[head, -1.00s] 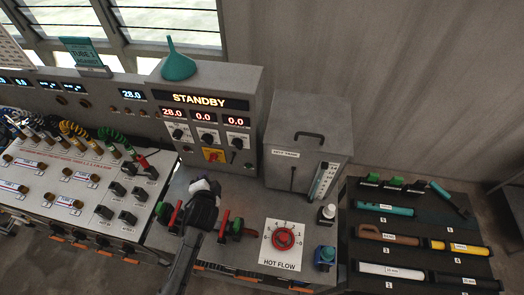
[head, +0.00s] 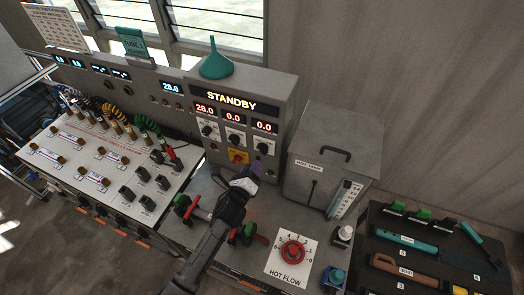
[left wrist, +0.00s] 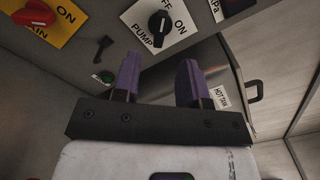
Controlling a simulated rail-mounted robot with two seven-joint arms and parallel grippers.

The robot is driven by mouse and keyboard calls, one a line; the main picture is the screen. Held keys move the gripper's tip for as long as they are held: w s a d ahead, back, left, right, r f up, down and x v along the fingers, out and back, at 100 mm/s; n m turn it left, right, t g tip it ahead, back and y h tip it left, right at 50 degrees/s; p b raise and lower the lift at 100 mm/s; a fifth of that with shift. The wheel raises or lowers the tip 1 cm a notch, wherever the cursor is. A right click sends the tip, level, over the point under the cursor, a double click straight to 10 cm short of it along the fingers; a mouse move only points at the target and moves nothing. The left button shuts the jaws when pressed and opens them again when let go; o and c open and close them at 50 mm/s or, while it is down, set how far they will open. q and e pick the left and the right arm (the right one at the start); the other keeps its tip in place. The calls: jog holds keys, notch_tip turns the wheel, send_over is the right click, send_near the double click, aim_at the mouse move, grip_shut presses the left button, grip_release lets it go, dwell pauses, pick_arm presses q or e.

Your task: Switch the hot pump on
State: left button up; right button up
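The pump switch (left wrist: 160,22) is a black rotary knob with a white mark on a white plate lettered PUMP, OFF and ON in the left wrist view. The mark seems to lie on the OFF side. In the head view the switch seems to be the right-hand knob (head: 262,148) under the displays; its lettering is too small to read. The display (head: 230,102) reads STANDBY. My left gripper (left wrist: 158,82), with purple fingers, is open and empty, short of the panel and below the knob. It also shows in the head view (head: 245,181). My right gripper is out of view.
A red switch (left wrist: 34,14) on a yellow plate and a key (left wrist: 102,47) are left of the knob. The hot tank (head: 330,160) stands right of the panel. Red-handled valves (head: 190,207) and the red hot flow dial (head: 292,252) sit on the deck below.

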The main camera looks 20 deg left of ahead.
aim_at(261, 152)
pick_arm(q)
jog(key=w+b, duration=0.3)
jog(key=w, duration=0.3)
jog(key=shift+d+f, duration=0.1)
jog(key=shift+f, duration=0.05)
jog(key=shift+w+r, duration=0.2)
jog(key=shift+w, duration=0.1)
jog(key=shift+w+f, duration=0.1)
jog(key=shift+w, duration=0.3)
grip_shut()
dwell(0.9)
